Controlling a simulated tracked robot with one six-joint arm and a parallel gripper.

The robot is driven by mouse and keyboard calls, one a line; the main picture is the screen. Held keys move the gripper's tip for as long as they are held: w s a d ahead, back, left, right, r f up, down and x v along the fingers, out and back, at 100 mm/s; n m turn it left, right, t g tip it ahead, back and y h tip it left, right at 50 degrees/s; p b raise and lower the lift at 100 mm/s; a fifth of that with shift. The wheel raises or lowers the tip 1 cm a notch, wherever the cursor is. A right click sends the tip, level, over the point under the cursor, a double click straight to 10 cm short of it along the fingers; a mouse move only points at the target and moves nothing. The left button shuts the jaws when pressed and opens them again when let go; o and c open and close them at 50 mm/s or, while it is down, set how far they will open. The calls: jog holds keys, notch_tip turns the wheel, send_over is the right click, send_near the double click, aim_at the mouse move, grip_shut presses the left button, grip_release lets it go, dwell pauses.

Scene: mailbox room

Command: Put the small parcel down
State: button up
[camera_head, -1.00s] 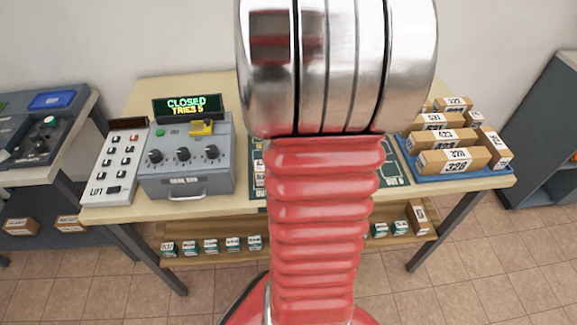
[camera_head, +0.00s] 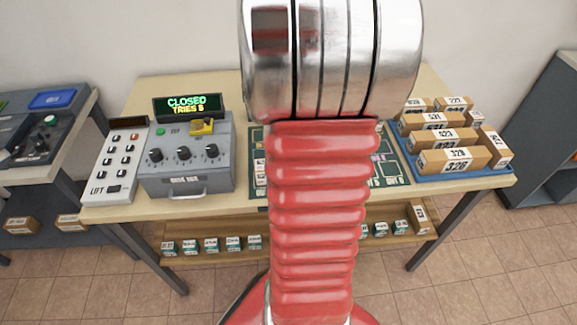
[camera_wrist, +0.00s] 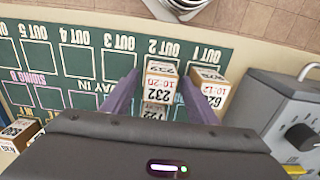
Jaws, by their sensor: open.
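My gripper (camera_wrist: 160,78) is open in the wrist view, with one purple finger on each side of a small parcel (camera_wrist: 158,92). The parcel has a white label reading 232 and 10:20. It is over the OUT 2 part of the green mat (camera_wrist: 85,95); I cannot tell whether its base rests there or whether either finger touches it. Another labelled parcel (camera_wrist: 162,112) shows just below it, partly hidden by my gripper. In the head view my arm hides the gripper and the middle of the mat (camera_head: 395,170).
A labelled parcel (camera_wrist: 214,92) stands close to the right finger. A grey device (camera_head: 187,165) with knobs and a CLOSED display (camera_head: 187,106) is left of the mat. A blue tray (camera_head: 470,171) of parcels is at the right. Small boxes line the lower shelf (camera_head: 290,247).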

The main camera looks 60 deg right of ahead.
jog(key=shift+r, duration=0.1)
notch_tip(320, 180, up, 12)
dwell(0.6)
dwell(0.6)
jog(key=w+a+r+n+t+h, duration=0.1)
jog(key=w+a+r+n, duration=0.15)
jog(key=a, duration=0.45)
jog(key=w+a+r+n+t, duration=0.1)
jog(key=w+a+r+n, duration=0.15)
jog(key=a, duration=0.55)
jog(key=s+a+n+t+y, duration=0.1)
jog(key=s+a+n+t, duration=0.1)
jog(key=a, duration=1.4)
jog(key=n+t, duration=0.1)
jog(key=n, duration=0.1)
jog(key=shift+a+r+n+t, duration=0.15)
jog(key=shift+a+n+t, duration=0.15)
jog(key=shift+a+n, duration=0.1)
